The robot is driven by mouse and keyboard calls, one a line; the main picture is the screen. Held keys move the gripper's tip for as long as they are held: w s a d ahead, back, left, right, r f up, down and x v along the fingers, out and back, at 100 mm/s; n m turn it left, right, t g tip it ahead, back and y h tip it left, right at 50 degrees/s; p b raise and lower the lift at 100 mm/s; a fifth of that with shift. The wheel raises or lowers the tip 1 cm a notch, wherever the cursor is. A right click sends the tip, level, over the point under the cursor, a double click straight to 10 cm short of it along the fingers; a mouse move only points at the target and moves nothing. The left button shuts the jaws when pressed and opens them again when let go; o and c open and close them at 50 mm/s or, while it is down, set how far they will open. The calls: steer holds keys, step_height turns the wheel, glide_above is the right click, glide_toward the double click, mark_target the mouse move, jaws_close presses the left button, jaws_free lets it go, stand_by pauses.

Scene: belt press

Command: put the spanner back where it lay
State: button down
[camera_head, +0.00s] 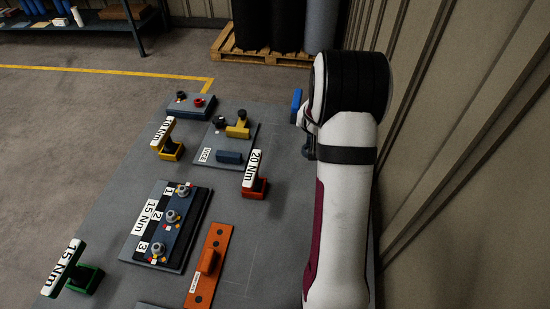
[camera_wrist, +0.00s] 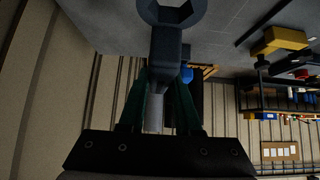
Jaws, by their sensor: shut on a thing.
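The spanner (camera_wrist: 167,48) is a dark grey-blue tool with a ring end at the top of the wrist view. My gripper (camera_wrist: 160,80) is shut on it, with green fingers on either side of its shank. The spanner is held clear of the table, its ring end pointing away from the palm. In the head view my own arm hides most of the gripper, and I cannot make out the spanner there for sure. A blue piece (camera_head: 296,106) shows beside my wrist; I cannot tell whether it belongs to the spanner.
The grey table (camera_head: 262,225) carries a block with numbered fittings (camera_head: 165,226), an orange plate with a handle (camera_head: 208,265), and yellow (camera_head: 170,150), red (camera_head: 256,187) and green (camera_head: 85,278) torque-labelled stands. A vice plate (camera_head: 228,143) lies farther back. A wall stands close on the right.

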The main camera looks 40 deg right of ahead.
steer(key=w+a+f, duration=0.1)
steer(key=w+f, duration=0.1)
steer(key=w, duration=0.1)
steer(key=w+a+f, duration=0.2)
steer(key=w, duration=0.1)
steer(key=w+a+f, duration=0.2)
steer(key=w, duration=0.1)
steer(key=shift+w+f, duration=0.1)
steer(key=shift+f, duration=0.05)
step_height(320, 180, down, 4)
steer(key=shift+w+a+r, duration=0.1)
steer(key=shift+r, duration=0.05)
steer(key=c, duration=0.6)
jaws_free()
